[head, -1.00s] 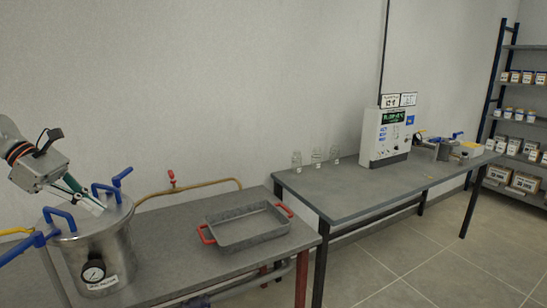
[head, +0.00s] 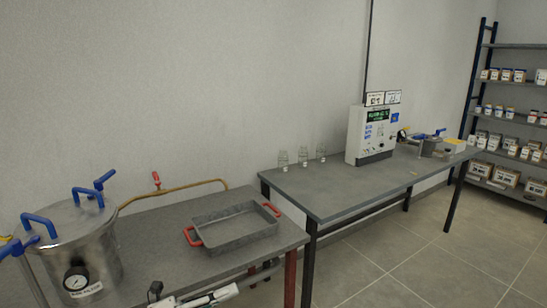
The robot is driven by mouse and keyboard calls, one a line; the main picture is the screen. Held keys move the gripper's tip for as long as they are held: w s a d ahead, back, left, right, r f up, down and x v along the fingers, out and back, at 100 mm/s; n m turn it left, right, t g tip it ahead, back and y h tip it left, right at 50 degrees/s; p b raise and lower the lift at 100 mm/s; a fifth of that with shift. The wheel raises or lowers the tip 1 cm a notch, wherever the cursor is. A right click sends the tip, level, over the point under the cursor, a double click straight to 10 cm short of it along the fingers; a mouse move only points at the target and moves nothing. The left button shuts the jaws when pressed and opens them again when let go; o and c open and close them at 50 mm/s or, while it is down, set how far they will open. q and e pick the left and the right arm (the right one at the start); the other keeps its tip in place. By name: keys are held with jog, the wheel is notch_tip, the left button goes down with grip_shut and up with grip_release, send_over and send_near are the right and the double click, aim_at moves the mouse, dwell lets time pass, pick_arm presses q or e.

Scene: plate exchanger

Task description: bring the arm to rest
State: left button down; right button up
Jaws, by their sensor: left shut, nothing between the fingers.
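My left gripper (head: 226,294) shows at the bottom edge of the head view, low in front of the near table and partly cut off by the frame. It looks shut and empty, apart from the vessel and the tray. My right gripper is not in view. A steel vessel (head: 98,262) with blue handles and a round gauge stands at the left of the near table.
A grey tray (head: 232,245) with red handles lies on the near table (head: 150,225). The far table (head: 330,195) bears glass jars (head: 303,157) and a white control box (head: 371,134). Stocked shelves (head: 515,110) stand at the right; the floor (head: 420,260) before them is clear.

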pick_arm(q)
jog(key=s+a+f+n+t+y, duration=0.1)
jog(key=s+a+f+n+y, duration=0.3)
jog(key=s+f+n+y, duration=0.3)
jog(key=s+a+f+n+t+y, duration=0.1)
jog(key=s+a+f+n+y, duration=0.4)
jog(key=s+f+n, duration=1.1)
notch_tip(320, 180, down, 5)
jog(key=n+y, duration=0.3)
jog(key=n, duration=0.6)
jog(key=shift+s+r+y, duration=0.15)
jog(key=shift+s+y, duration=0.1)
jog(key=shift+y, duration=0.05)
jog(key=shift+a, duration=0.1)
jog(key=shift+a, duration=0.1)
